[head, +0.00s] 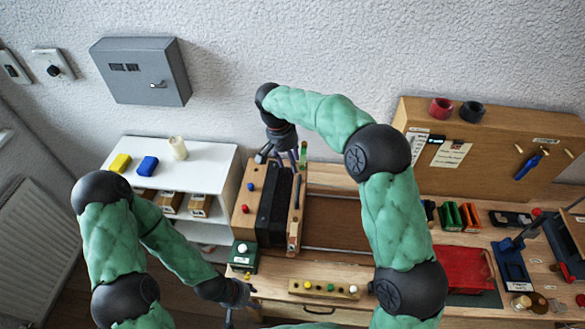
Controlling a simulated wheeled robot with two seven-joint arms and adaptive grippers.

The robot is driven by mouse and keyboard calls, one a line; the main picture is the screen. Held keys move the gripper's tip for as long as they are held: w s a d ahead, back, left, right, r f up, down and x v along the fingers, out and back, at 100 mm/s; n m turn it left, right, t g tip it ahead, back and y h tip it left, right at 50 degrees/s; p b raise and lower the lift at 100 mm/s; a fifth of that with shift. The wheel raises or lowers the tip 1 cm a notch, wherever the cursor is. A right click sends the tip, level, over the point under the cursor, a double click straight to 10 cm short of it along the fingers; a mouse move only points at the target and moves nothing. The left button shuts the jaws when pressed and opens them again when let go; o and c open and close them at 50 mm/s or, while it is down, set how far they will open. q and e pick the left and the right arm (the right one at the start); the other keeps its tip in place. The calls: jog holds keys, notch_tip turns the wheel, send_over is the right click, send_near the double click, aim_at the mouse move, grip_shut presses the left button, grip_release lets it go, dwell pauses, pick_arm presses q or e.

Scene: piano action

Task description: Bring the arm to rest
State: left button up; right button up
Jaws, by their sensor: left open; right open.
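My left arm comes in from the left, and its gripper (230,316) hangs low at the front left edge of the wooden workbench (272,291). Its fingers are small and partly cut off from clear view, and I see nothing held. My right arm rises from the lower right and arches over the bench. Its gripper (278,158) points down with fingers spread and empty, above the back end of the wooden block with a black middle section (273,207). I cannot tell whether the fingers touch the block.
A dark green box with a white knob (243,256) stands near the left gripper. A strip with coloured knobs (323,288) lies at the front. A white shelf (205,155) stands left, a pegboard (500,140) at back right.

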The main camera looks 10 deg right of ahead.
jog(key=shift+a+r, duration=0.1)
jog(key=shift+r, duration=0.2)
jog(key=shift+r, duration=0.1)
